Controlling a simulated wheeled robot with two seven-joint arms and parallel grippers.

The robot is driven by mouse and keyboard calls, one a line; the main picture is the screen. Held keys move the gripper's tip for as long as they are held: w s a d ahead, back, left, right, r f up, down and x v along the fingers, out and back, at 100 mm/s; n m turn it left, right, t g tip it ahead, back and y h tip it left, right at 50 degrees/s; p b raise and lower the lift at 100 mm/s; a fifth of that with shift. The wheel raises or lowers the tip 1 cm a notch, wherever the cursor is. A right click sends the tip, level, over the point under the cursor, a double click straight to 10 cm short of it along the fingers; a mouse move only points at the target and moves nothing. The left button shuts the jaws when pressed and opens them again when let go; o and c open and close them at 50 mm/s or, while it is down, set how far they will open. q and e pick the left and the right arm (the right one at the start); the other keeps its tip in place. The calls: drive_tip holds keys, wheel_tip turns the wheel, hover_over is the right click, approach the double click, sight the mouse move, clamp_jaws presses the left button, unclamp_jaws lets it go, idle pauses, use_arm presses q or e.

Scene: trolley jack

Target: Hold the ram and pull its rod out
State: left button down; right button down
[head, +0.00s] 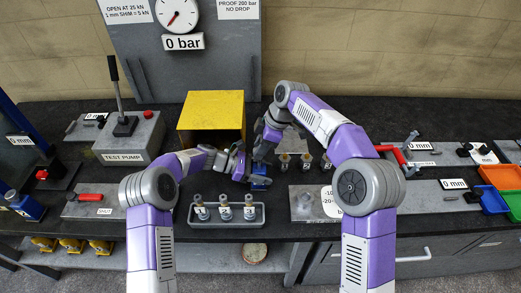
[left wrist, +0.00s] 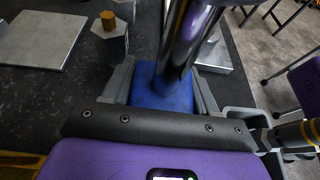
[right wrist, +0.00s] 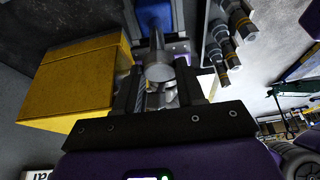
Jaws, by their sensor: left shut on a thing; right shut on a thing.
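The ram's blue body (head: 261,183) stands in the middle of the bench, behind the grey tray. My left gripper (head: 247,178) is shut on the blue body; in the left wrist view its jaws flank the blue body (left wrist: 160,88). The ram's shiny rod (left wrist: 186,42) rises out of the body. My right gripper (head: 262,157) is above, shut on the rod's end. In the right wrist view the silver rod end (right wrist: 158,68) lies between the jaws, with the blue body beyond. The grip points are partly hidden in the head view.
A yellow box (head: 212,113) stands just left of and behind the grippers. A grey tray (head: 226,222) with several labelled fittings is in front. More small fittings (head: 306,161) and a grey plate (head: 312,204) are to the right. The test pump (head: 128,140) is at the left.

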use_arm(q)
drive_tip(key=shift+a+f, duration=0.2)
drive_tip(key=shift+f, duration=0.35)
use_arm(e)
drive_tip(key=shift+a+r, duration=0.15)
drive_tip(key=shift+r, duration=0.2)
use_arm(q)
drive_tip(key=shift+s, duration=0.1)
use_arm(e)
drive_tip(key=c, duration=0.8)
unclamp_jaws()
drive_tip(key=shift+s, duration=0.1)
drive_tip(key=shift+o, duration=0.6)
drive_tip(key=shift+f, duration=0.15)
drive_tip(key=v, duration=1.2)
drive_tip(key=shift+s, duration=0.15)
use_arm(q)
drive_tip(key=c, duration=0.7)
unclamp_jaws()
drive_tip(key=o, duration=0.5)
drive_tip(key=shift+w+d+r, duration=0.1)
drive_tip(key=shift+w, duration=0.1)
drive_tip(key=shift+c, duration=0.2)
drive_tip(key=shift+r, duration=0.2)
